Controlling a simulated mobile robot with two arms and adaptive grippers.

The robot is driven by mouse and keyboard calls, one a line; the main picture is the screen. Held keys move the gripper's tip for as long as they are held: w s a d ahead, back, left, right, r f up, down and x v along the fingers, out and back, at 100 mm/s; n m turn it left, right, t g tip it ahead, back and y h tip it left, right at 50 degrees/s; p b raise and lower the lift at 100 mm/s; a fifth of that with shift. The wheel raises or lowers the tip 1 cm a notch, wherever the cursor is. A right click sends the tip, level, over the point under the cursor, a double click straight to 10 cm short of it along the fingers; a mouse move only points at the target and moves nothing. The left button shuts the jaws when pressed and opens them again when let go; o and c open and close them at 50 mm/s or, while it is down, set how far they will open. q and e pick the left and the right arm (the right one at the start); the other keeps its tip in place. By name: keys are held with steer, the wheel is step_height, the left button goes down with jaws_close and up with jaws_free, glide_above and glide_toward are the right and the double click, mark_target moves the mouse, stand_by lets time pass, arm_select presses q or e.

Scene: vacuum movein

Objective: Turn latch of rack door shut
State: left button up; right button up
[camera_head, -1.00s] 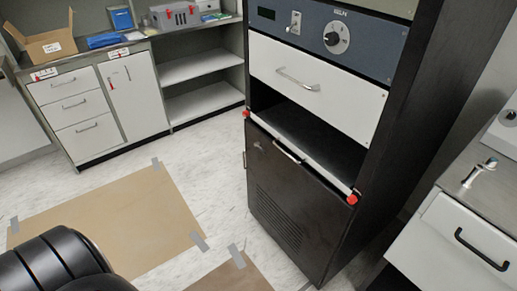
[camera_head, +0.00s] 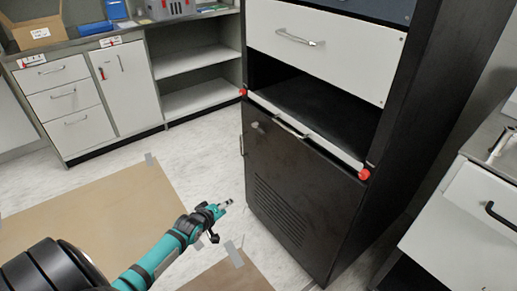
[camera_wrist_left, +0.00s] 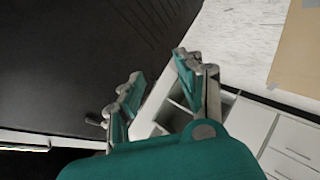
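The black rack door (camera_head: 300,200) with a vent grille looks closed, flush with the rack front. A small metal piece that looks like the latch (camera_head: 257,126) sits near the door's upper left corner; its exact turn is too small to tell. My left gripper (camera_head: 225,205) is in front of the door, lower left of the latch and apart from it. In the left wrist view the left gripper (camera_wrist_left: 155,88) has its fingers spread with nothing between them. A small metal knob, probably the latch (camera_wrist_left: 95,121), shows beside one finger against the dark door (camera_wrist_left: 60,70). My right gripper is out of view.
Above the door is a light-edged shelf or tray (camera_head: 325,145) with red end knobs (camera_head: 364,174) and a handle. White cabinets (camera_head: 130,88) stand at the back left, and a drawer unit (camera_head: 460,230) at the right.

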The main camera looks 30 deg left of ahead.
arm_select(q)
steer(key=w+r+n+t+h+b, duration=0.1)
steer(key=w+r+n+t+b, duration=0.15)
steer(key=r, duration=0.65)
steer(key=w+r+n+t+b, duration=0.2)
steer(key=w+r, duration=0.2)
steer(key=r, duration=0.6)
steer(key=b, duration=0.2)
glide_toward(260, 132)
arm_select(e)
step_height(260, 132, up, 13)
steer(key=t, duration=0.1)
arm_select(q)
steer(key=shift+w+a+f+b, duration=0.1)
steer(key=shift+w+f+b, duration=0.35)
steer(key=shift+w, duration=1)
steer(key=shift+w+f+b, duration=0.15)
steer(key=shift+w+b, duration=0.45)
steer(key=shift+w, duration=0.85)
steer(key=shift+w+a+f+b, duration=0.1)
steer(key=shift+w+f+b, duration=0.35)
steer(key=shift+w, duration=0.95)
steer(key=shift+r, duration=0.2)
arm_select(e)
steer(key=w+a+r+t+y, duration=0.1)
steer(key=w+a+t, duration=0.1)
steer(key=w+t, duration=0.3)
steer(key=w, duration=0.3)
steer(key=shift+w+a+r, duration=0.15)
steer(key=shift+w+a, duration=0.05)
